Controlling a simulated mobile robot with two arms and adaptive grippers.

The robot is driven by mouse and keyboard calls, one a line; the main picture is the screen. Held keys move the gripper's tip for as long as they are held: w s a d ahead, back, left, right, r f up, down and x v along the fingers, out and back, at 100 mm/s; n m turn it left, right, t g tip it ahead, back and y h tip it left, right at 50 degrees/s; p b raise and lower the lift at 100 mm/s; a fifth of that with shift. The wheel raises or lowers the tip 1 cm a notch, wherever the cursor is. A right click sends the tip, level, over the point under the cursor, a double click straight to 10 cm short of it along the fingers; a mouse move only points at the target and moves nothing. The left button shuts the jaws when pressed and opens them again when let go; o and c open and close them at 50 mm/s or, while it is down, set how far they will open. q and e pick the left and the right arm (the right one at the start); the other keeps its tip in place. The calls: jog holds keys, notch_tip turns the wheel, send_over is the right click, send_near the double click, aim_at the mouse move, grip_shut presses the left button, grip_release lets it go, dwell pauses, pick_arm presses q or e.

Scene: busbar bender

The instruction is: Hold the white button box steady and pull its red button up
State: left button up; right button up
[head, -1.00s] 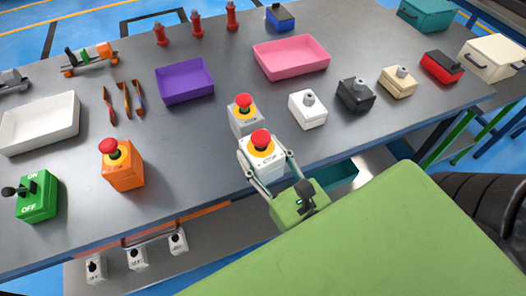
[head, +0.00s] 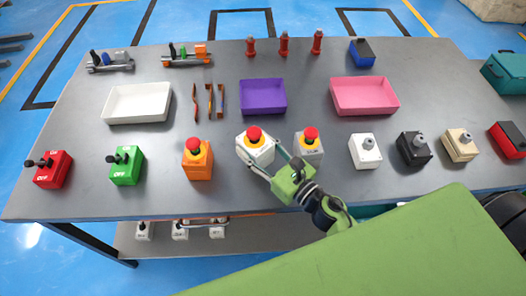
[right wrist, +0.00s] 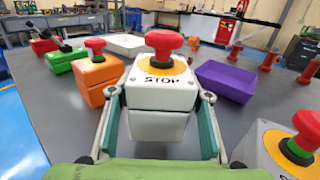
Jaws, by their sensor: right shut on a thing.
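The white button box (head: 256,153) stands upright between the orange and grey button boxes in the head view. Its red mushroom button (head: 254,134) sits on a yellow ring on top. In the right wrist view the box (right wrist: 160,125) is in the middle, with "STOP" on its top and its red button (right wrist: 164,40) standing above it. My right gripper (head: 257,155) is shut on the box, one finger on each side, below the button. No finger touches the button. I cannot tell whether the box rests on the table. My left gripper is not in view.
An orange button box (head: 197,165) stands to the left and a grey one (head: 309,153) close to the right. A purple tray (head: 263,97) lies behind. Green (head: 127,170) and red (head: 53,174) switch boxes stand further left, a white knob box (head: 365,154) further right.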

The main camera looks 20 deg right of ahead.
aim_at(255, 148)
jog(key=shift+w+d+r+y+p, duration=0.1)
jog(key=shift+w+r+y+p, duration=0.1)
jog(key=shift+w, duration=0.25)
jog(key=shift+w+d+r+y+p, duration=0.1)
jog(key=shift+w+r, duration=0.05)
jog(key=shift+w, duration=0.25)
jog(key=shift+f, duration=0.2)
pick_arm(q)
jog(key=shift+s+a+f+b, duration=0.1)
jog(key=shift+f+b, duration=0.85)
jog(key=shift+b, duration=0.7)
pick_arm(e)
jog(key=shift+f, duration=1.9)
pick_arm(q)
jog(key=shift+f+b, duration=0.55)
pick_arm(e)
jog(key=shift+f, duration=0.5)
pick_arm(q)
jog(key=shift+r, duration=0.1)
